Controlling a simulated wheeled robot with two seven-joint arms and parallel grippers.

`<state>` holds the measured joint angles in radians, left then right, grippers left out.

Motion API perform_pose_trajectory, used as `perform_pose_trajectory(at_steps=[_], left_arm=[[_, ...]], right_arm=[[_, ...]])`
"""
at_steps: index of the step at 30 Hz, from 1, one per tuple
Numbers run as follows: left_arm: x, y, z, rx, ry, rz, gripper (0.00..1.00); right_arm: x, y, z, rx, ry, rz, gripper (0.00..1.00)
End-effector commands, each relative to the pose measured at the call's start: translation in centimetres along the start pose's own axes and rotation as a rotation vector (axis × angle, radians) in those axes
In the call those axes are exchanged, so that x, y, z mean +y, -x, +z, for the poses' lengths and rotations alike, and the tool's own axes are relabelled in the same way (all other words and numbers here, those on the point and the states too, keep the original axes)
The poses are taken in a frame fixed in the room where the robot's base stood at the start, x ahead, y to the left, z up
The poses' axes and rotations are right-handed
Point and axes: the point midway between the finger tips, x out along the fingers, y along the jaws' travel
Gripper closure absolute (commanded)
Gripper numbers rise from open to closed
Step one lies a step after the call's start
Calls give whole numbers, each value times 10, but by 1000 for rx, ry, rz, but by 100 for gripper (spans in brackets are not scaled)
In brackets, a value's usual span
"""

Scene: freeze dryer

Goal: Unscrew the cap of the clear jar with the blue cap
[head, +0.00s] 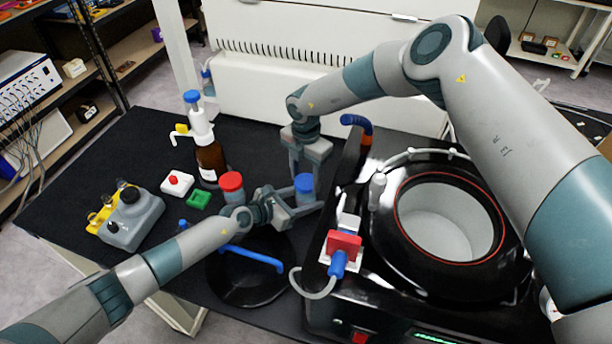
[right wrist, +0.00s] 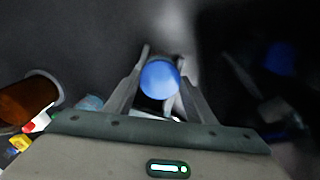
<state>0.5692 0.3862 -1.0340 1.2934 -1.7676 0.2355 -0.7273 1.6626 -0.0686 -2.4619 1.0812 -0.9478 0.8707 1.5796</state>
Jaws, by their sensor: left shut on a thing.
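The clear jar (head: 304,198) with the blue cap (head: 304,182) stands upright near the middle of the head view. My left gripper (head: 300,209) comes from the left and is shut on the jar's body, below the cap. My right gripper (head: 309,165) points down from above, just over the blue cap. In the right wrist view its fingers are apart and the blue cap (right wrist: 160,80) shows between them. I cannot tell whether either finger touches the cap. My left gripper hides part of the jar's body.
A red-capped jar (head: 232,186) and a brown bottle (head: 210,160) stand to the left. A black lid with a blue handle (head: 250,258) lies in front. The freeze dryer (head: 400,290) with its open round chamber stands close on the right. A grey-yellow device (head: 132,215) sits far left.

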Motion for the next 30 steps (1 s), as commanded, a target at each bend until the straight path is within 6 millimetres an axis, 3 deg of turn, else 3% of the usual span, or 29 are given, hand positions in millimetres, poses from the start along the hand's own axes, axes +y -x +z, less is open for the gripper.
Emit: perform_pose_trajectory(at_steps=[8,19,30], left_arm=[[0,0,0,0,0,0,100],[0,0,0,0,0,0,100],[0,0,0,0,0,0,100]], right_arm=[[0,0,0,2,70,0,77],[0,0,-1,3,528,1,78],[0,1,0,1,577,0,78]])
